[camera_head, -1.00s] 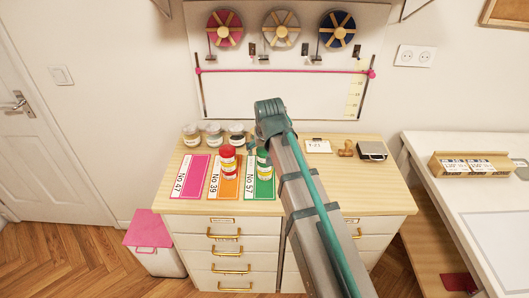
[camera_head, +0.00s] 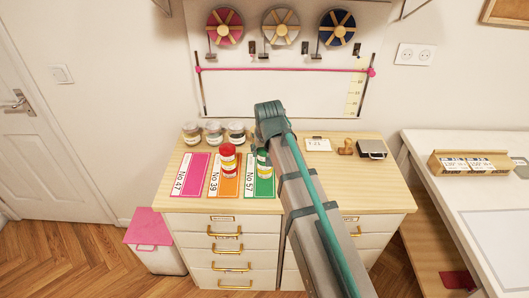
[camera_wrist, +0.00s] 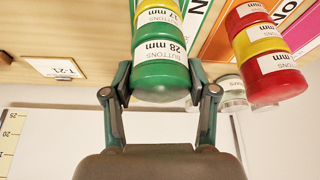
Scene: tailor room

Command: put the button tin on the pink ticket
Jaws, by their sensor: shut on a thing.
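In the wrist view, which is upside down, my gripper (camera_wrist: 161,87) has its fingers against both sides of the green 28 mm button tin (camera_wrist: 160,72). A yellow tin (camera_wrist: 157,18) is right beneath it; I cannot tell whether they touch. In the head view, the green and yellow tins (camera_head: 264,162) show over the green ticket (camera_head: 259,187), and my arm hides the gripper. The pink ticket No 47 (camera_head: 184,174) lies bare at the left of the dresser top. A stack of red and yellow tins (camera_head: 229,160) stands on the orange ticket (camera_head: 221,187) between them.
Several lidded jars (camera_head: 214,132) stand behind the tickets. A small card (camera_head: 318,145), a stamp (camera_head: 346,147) and a dark case (camera_head: 372,149) lie on the right of the dresser top (camera_head: 375,195). The wall board with ribbon reels is behind.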

